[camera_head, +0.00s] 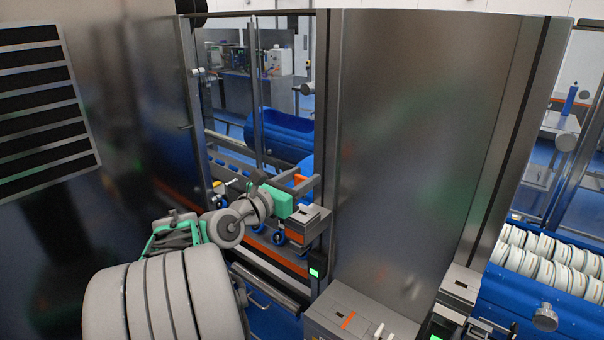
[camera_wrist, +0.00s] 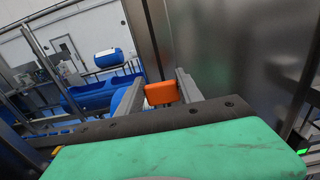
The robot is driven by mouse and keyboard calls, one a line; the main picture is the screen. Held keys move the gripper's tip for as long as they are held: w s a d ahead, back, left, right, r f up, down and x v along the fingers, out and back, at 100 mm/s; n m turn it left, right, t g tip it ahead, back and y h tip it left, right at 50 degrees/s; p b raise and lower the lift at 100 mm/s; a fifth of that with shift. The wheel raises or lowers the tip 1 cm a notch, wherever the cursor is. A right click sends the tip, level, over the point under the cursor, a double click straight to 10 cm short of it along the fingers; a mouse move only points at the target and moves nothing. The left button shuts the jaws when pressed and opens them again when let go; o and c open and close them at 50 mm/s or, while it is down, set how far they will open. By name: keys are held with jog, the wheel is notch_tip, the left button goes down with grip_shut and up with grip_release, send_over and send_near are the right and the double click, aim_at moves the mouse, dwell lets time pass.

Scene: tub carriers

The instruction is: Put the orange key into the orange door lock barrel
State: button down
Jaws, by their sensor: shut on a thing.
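My gripper (camera_head: 307,178) is shut on the orange key (camera_head: 300,179), in front of the opening in the metal housing. In the wrist view the orange key (camera_wrist: 161,93) shows as a rounded orange block between the two grey fingers of my gripper (camera_wrist: 160,90). Just below my gripper in the head view is a grey box (camera_head: 304,217) with an orange part (camera_head: 294,237) on its lower front. This may be the orange door lock barrel, but I cannot make out a keyhole. The key's far end is hidden.
A tall metal panel (camera_head: 420,140) stands right of the opening. A rail with an orange strip (camera_head: 270,254) crosses below my arm. A grey box with an orange stripe (camera_head: 347,320) is at the front. Blue tubs (camera_head: 280,133) lie behind the opening.

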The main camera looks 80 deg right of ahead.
jog(key=shift+f+b, duration=0.5)
jog(key=shift+f, duration=1.2)
jog(key=shift+p, duration=1.25)
jog(key=shift+f+b, duration=0.5)
jog(key=shift+f, duration=1.15)
jog(key=c, duration=0.7)
grip_release()
jog(key=b+v, duration=0.2)
jog(key=v, duration=0.5)
jog(key=shift+w+a, duration=0.2)
jog(key=shift+a, duration=0.2)
